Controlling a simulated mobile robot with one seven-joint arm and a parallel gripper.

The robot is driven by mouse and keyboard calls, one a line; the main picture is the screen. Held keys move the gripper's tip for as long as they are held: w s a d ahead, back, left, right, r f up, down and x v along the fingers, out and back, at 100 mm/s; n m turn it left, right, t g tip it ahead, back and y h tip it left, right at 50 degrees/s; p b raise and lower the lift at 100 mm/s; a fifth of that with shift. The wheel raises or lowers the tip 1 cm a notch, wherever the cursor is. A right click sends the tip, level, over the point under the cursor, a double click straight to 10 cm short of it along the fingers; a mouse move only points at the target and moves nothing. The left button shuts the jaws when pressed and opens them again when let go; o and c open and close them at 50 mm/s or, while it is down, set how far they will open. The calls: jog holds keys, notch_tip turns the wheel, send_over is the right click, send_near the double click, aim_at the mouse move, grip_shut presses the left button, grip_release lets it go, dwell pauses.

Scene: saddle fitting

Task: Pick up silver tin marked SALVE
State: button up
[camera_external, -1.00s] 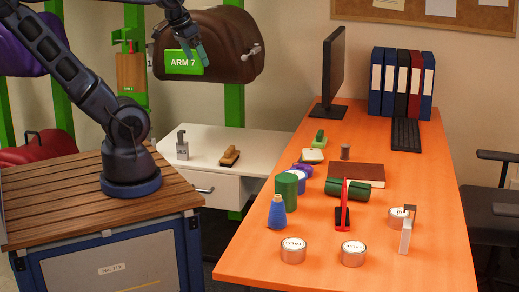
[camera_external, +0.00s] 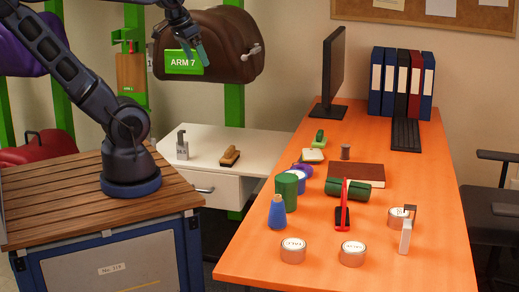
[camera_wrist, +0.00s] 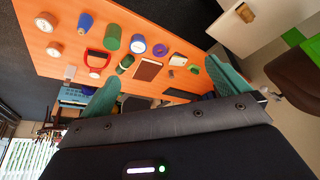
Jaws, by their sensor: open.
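Two tins also show at the upper left of the wrist view, one higher (camera_wrist: 57,21) and one lower (camera_wrist: 54,49). My gripper (camera_external: 201,52) is open and empty, high up by the brown saddle, far from the tins. Its teal fingers (camera_wrist: 160,70) are spread in the wrist view.
The table (camera_external: 250,262) also holds a blue cone-shaped spool (camera_external: 277,214), green cylinders, a red upright item (camera_external: 344,205), a brown book (camera_external: 356,174), a monitor and binders. The saddle (camera_external: 225,45) hangs beside my gripper. A white side table (camera_external: 215,142) stands between.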

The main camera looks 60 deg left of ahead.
jog(key=shift+c, duration=1.2)
